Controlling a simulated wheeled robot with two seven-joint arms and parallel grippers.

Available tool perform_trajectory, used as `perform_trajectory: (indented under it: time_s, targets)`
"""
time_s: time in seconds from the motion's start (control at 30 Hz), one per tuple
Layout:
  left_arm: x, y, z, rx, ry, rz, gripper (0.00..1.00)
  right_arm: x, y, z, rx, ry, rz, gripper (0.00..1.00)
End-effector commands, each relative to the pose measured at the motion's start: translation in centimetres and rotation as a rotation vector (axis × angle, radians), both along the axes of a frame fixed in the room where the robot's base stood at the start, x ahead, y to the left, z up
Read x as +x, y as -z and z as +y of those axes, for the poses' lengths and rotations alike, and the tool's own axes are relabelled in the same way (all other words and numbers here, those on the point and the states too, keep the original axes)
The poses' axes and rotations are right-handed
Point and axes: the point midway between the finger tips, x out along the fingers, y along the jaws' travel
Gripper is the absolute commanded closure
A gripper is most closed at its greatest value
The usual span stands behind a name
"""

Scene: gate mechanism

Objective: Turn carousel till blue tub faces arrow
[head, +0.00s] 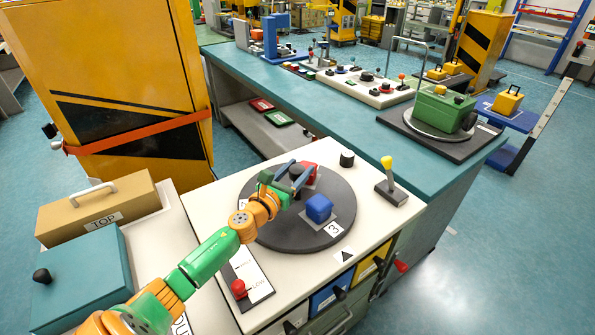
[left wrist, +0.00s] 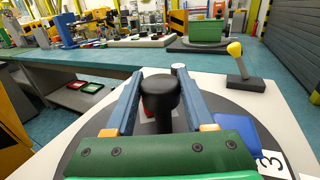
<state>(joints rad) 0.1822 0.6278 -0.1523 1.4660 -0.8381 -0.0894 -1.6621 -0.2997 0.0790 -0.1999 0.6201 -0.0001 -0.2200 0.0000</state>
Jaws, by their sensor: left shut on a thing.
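The dark round carousel (head: 268,232) lies on a white-topped bench. The blue tub (head: 319,207) stands on it at the front right, near a white label with the number 3 (head: 333,229). The black arrow (head: 346,256) is on the bench top just outside the rim, close to label 3. A red tub (head: 309,169) stands at the back of the disc, partly hidden by my gripper. My left gripper (head: 292,174) is shut on a black knob (left wrist: 160,95) that stands up from the carousel. The blue tub also shows in the left wrist view (left wrist: 236,132). My right gripper is out of view.
A yellow-topped lever (head: 388,180) and a black post (head: 347,158) stand behind the disc. A red-knobbed slider (head: 239,288) is at the front left. Blue and yellow drawers (head: 331,292) are below the bench front. A tan case (head: 100,208) and teal box stand left.

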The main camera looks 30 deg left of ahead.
Motion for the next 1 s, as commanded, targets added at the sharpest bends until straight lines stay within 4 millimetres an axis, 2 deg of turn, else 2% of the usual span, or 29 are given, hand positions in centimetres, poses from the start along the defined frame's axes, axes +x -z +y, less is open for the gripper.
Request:
perform_trajectory:
  time_s: [0.4, 0.93, 0.97, 1.0]
  targets:
    - [0.01, 0.05, -0.03, 0.001, 0.084, 0.000, 1.00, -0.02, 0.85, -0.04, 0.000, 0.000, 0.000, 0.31]
    - [0.01, -0.03, -0.03, 0.000, 0.093, -0.001, 1.00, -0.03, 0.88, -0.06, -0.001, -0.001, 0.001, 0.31]
    - [0.02, -0.03, -0.03, 0.000, 0.093, -0.001, 0.41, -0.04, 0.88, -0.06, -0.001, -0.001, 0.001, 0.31]
    - [0.02, -0.03, -0.03, 0.000, 0.093, -0.001, 0.30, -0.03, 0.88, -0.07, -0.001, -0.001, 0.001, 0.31]
